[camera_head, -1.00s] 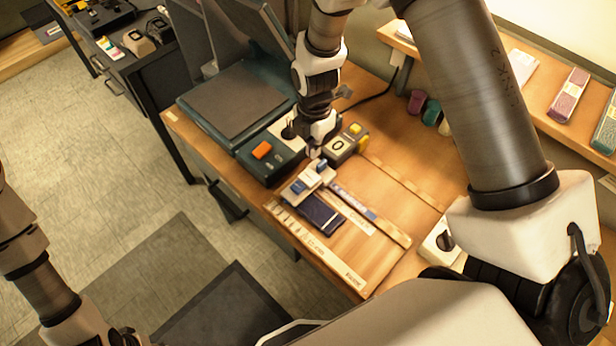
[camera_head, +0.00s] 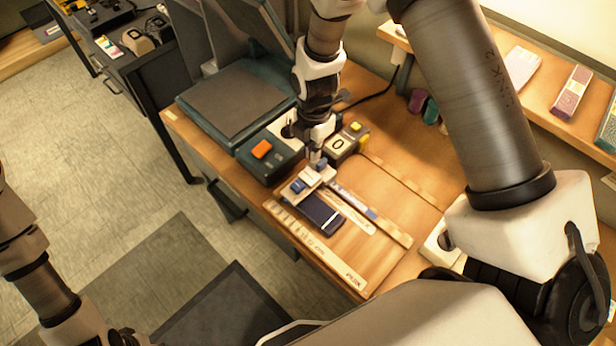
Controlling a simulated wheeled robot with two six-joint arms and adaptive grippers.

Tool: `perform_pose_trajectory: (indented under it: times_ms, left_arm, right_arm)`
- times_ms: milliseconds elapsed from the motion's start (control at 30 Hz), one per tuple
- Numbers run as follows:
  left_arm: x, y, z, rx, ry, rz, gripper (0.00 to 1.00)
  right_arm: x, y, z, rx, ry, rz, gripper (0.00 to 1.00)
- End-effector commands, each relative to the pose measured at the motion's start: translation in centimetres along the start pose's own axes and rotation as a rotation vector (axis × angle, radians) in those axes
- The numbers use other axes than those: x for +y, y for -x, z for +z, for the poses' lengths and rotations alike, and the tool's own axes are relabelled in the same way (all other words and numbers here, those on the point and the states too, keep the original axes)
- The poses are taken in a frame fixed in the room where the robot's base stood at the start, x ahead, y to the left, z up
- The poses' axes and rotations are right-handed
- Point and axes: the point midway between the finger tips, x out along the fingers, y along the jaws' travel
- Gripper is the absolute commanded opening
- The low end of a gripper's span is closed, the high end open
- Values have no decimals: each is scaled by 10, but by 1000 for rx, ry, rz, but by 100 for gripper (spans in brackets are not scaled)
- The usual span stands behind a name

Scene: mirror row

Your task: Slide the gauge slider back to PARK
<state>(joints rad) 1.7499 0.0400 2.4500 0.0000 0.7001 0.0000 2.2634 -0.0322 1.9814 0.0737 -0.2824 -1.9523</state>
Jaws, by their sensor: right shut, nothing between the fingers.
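The gauge slider (camera_head: 306,183), a pale block with blue parts, sits at the upper left end of the gauge on the wooden table. A dark blue phone-like slab (camera_head: 322,213) lies just below it, beside the pale ruler strip (camera_head: 316,245). A rail (camera_head: 372,215) runs from the slider down to the right. My right gripper (camera_head: 318,165) points down at the slider's back edge; its fingers are shut with nothing between them. Whether the tips touch the slider is too small to tell. The PARK label cannot be read clearly. My left gripper is not in view.
A teal machine with a grey plate (camera_head: 237,100) and an orange button (camera_head: 262,149) stands left of the gauge. A small counter box (camera_head: 346,143) with yellow parts stands close behind my right gripper.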

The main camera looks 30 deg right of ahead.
Motion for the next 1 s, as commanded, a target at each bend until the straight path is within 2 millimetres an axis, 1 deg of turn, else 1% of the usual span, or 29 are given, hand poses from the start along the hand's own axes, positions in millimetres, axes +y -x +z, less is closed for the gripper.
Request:
perform_pose_trajectory:
  times_ms: [33, 267, 667, 1000]
  left_arm:
    - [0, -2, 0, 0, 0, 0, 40]
    - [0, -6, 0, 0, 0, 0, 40]
    - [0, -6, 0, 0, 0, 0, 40]
    - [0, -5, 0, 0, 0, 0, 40]
  right_arm:
    - [0, -4, 0, 0, 0, 0, 0]
    - [0, -14, 0, 0, 0, 0, 0]
    - [-1, -13, 0, 0, 0, 0, 0]
    - [-5, -13, 0, 0, 0, -1, 0]
